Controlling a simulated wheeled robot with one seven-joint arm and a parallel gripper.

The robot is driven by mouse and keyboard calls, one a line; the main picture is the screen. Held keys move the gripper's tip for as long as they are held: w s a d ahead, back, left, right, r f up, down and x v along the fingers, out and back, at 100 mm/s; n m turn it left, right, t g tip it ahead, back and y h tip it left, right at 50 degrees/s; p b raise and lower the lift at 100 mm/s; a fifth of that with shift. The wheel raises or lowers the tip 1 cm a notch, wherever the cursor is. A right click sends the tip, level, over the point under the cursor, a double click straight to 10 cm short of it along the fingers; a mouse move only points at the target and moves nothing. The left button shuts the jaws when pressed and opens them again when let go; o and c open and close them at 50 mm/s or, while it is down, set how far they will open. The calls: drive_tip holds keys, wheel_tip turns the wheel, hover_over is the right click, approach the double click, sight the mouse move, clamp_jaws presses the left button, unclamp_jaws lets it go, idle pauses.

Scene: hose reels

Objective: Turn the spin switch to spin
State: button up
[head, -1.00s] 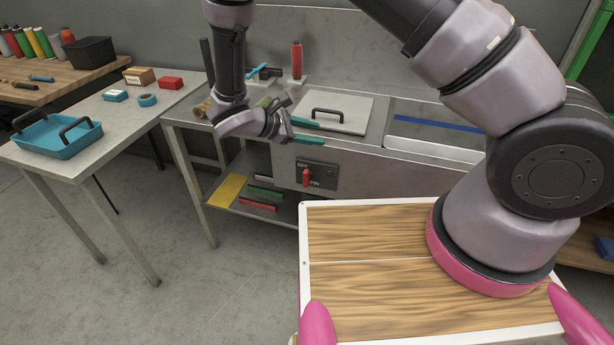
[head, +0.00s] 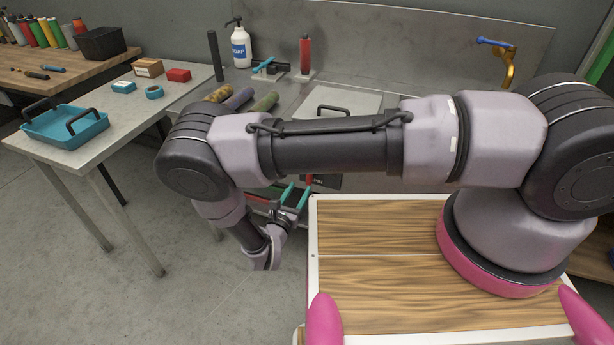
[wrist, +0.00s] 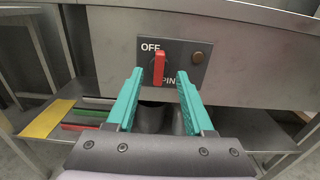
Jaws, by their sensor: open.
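The spin switch is a red lever (wrist: 158,68) on a dark plate (wrist: 181,50) set in the front of the steel counter. The lever stands about upright, with OFF above it and SPIN partly hidden below it. In the head view my arm covers most of the plate, and a bit of the red lever (head: 308,180) shows. My gripper (wrist: 159,73) is open, with its teal fingers pointing at the plate. The lever appears between the fingertips in the wrist view; whether they reach around it I cannot tell. My gripper also shows in the head view (head: 296,190), low before the counter.
A lower shelf with a yellow sheet (wrist: 47,118) and coloured bars lies below. On the counter stand a soap bottle (head: 240,45), a red bottle (head: 305,54) and rolls. A side table with a blue tray (head: 66,127) is at left.

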drive_tip(key=x, duration=0.7)
drive_tip(key=shift+w, duration=0.25)
drive_tip(key=shift+d, duration=0.1)
clamp_jaws()
